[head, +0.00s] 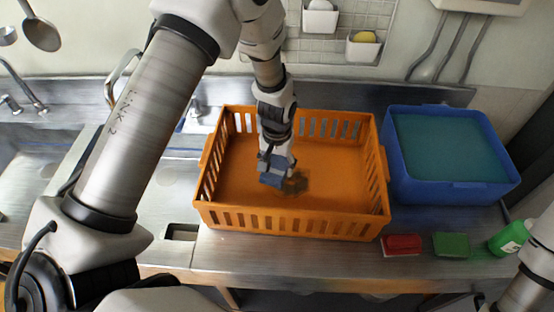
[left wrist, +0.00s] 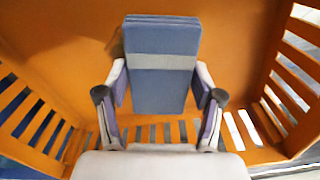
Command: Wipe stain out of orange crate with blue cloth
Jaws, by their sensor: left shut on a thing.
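The orange crate (head: 335,215) stands on the steel counter in the middle of the head view. Its slatted walls and floor also show in the left wrist view (left wrist: 65,50). A brown stain (head: 297,183) lies on the crate floor, and its edge shows beside the cloth in the left wrist view (left wrist: 116,46). My left gripper (head: 275,172) is down inside the crate, shut on the folded blue cloth (left wrist: 160,85). The cloth (head: 272,182) is at the left side of the stain and hides part of it. I cannot tell whether it touches the floor. My right gripper is out of view.
A blue bin (head: 450,190) with teal contents stands right of the crate. A red sponge (head: 402,244), a green sponge (head: 452,244) and a green bottle (head: 508,238) are at the front right. A sink and tap (head: 35,97) are at the left.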

